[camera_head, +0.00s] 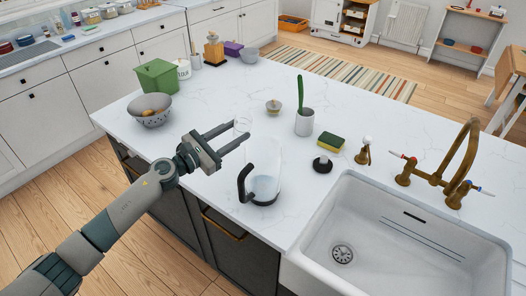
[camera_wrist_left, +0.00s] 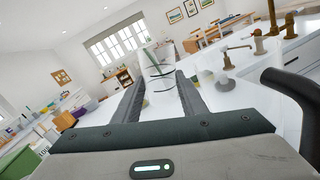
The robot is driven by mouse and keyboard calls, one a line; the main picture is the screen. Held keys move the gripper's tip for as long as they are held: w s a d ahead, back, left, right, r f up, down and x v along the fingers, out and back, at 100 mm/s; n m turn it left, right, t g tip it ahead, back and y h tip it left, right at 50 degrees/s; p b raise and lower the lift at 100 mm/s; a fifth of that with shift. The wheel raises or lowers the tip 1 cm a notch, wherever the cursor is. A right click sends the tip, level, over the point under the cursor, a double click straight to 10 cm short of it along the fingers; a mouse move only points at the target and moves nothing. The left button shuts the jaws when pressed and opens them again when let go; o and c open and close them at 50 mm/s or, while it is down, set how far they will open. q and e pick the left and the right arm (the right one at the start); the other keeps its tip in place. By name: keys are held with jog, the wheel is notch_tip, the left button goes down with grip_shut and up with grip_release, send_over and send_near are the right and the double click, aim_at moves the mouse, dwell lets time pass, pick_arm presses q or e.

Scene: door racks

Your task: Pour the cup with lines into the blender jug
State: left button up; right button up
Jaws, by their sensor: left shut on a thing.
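The cup with lines (camera_head: 241,125) is clear glass and faint in the head view. In the left wrist view the cup (camera_wrist_left: 157,66) shows dark curved lines and stands between the fingertips. My left gripper (camera_head: 241,131) is shut on it, above the counter and just to the upper left of the blender jug. The blender jug (camera_head: 265,176) is clear, with a black handle at its left and a dark ring at its base; it stands on the counter. In the left wrist view the jug (camera_wrist_left: 214,82) is to the right of the cup. Any contents of the cup cannot be made out.
A white sink (camera_head: 335,225) and brass tap (camera_head: 455,165) lie right of the jug. A black round stopper (camera_head: 322,164), a sponge (camera_head: 331,141) and a white pot (camera_head: 304,124) stand behind it. The counter's front edge is close to the jug.

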pick_arm(q)
jog(key=shift+w+a+f+n, duration=0.2)
jog(key=shift+w+f+n, duration=0.05)
jog(key=shift+f+n, duration=0.35)
jog(key=shift+w+a+f+n, duration=0.15)
jog(key=shift+w+f+n, duration=0.05)
jog(key=shift+f+n, duration=0.4)
jog(key=shift+w+a+f+n, duration=0.2)
jog(key=shift+f+n, duration=0.15)
jog(key=shift+n, duration=0.25)
